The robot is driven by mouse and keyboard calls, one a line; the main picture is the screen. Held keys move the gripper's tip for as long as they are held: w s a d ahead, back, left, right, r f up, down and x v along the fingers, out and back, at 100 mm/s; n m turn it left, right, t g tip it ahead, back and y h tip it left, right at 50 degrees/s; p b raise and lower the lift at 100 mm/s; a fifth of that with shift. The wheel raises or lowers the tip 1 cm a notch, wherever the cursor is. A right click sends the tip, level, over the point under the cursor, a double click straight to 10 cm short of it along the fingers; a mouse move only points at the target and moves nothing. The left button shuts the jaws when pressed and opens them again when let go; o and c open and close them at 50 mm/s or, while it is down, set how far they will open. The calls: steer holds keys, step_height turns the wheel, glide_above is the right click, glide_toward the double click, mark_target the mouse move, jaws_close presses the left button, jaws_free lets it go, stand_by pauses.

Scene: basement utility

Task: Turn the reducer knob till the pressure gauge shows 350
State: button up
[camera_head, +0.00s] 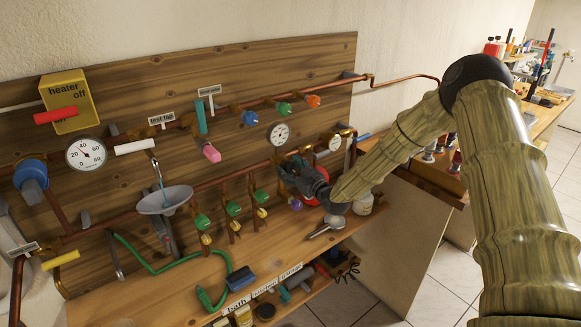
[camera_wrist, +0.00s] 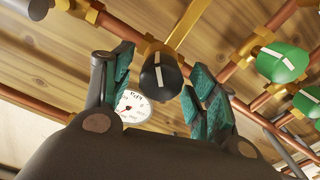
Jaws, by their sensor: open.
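The reducer knob (camera_wrist: 161,77) is black with a white stripe and sits on a brass fitting in the wrist view. My gripper (camera_wrist: 158,74) is open, its teal-padded fingers on either side of the knob. I cannot tell whether either pad touches it. In the head view my gripper (camera_head: 296,172) is at the lower copper pipe and hides the knob. A white kPa gauge (camera_wrist: 132,106), partly hidden by my gripper, shows behind the left finger; its reading is too small to tell. It is probably the right-hand gauge (camera_head: 334,143) in the head view.
Green valves (camera_wrist: 283,62) sit on the pipe beside my gripper. A red round part (camera_head: 316,190) shows behind the gripper. A second gauge (camera_head: 278,134) hangs above left.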

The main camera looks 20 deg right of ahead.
steer(key=shift+w, duration=0.1)
steer(key=c, duration=1)
steer(key=shift+f, duration=0.1)
steer(key=shift+c, duration=0.2)
steer(key=shift+a+f+n+b, duration=0.1)
steer(key=shift+n+b, duration=0.3)
steer(key=shift+b, duration=0.3)
steer(key=o, duration=1)
steer(key=shift+o, duration=0.2)
